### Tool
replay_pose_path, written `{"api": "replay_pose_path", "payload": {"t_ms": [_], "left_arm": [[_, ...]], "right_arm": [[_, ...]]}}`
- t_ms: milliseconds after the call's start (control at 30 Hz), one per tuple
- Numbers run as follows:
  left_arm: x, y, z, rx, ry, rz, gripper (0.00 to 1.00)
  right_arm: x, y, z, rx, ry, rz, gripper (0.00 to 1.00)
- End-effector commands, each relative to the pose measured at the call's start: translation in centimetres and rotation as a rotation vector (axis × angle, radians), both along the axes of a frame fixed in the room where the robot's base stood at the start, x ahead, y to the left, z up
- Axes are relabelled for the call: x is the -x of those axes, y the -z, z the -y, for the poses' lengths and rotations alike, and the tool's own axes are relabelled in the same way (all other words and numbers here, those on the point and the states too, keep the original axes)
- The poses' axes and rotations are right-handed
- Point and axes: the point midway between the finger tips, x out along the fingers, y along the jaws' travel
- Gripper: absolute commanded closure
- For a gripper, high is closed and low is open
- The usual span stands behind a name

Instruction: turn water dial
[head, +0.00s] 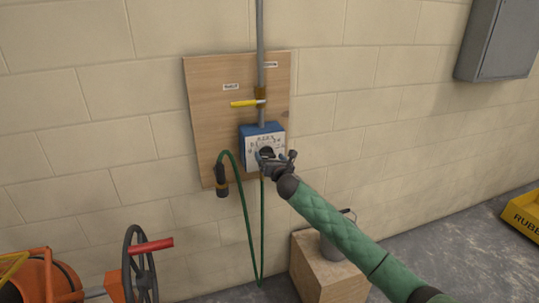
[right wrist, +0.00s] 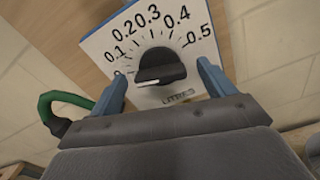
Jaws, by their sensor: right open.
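The water dial is a black knob (right wrist: 160,66) on a white scale plate (right wrist: 110,42) marked 0 to 0.5 litres. Its white pointer mark lies toward the left, near the 0 end of the scale. The plate is on the front of a blue box (head: 262,130) on the wooden board. My right gripper (right wrist: 160,88) is open, its two blue fingers on either side of the knob's lower part, with visible gaps to it. In the head view my right gripper (head: 268,158) covers much of the knob. My left gripper is not in view.
A yellow lever (head: 245,103) sits on the pipe above the box. A green hose (head: 244,215) with a black nozzle (head: 221,180) hangs from the board (head: 222,70). Below are a wooden block (head: 325,275) with a grey container, and an orange mixer (head: 45,280) with a handwheel.

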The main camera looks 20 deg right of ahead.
Motion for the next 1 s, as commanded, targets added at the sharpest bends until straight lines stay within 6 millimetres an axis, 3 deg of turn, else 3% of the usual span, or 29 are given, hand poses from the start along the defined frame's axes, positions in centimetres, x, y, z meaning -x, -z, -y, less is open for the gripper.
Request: {"api": "replay_pose_path", "payload": {"t_ms": [433,667,1000], "left_arm": [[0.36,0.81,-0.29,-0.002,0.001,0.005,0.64],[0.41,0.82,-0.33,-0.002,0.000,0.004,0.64],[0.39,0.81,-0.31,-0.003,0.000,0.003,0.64]], "right_arm": [[-1.04,0.00,-0.04,-0.001,-0.001,0.000,0.18],[-1.02,0.00,-0.04,-0.001,0.000,0.000,0.63],[-1.01,0.04,-0.02,-0.040,0.000,-0.001,0.63]]}}
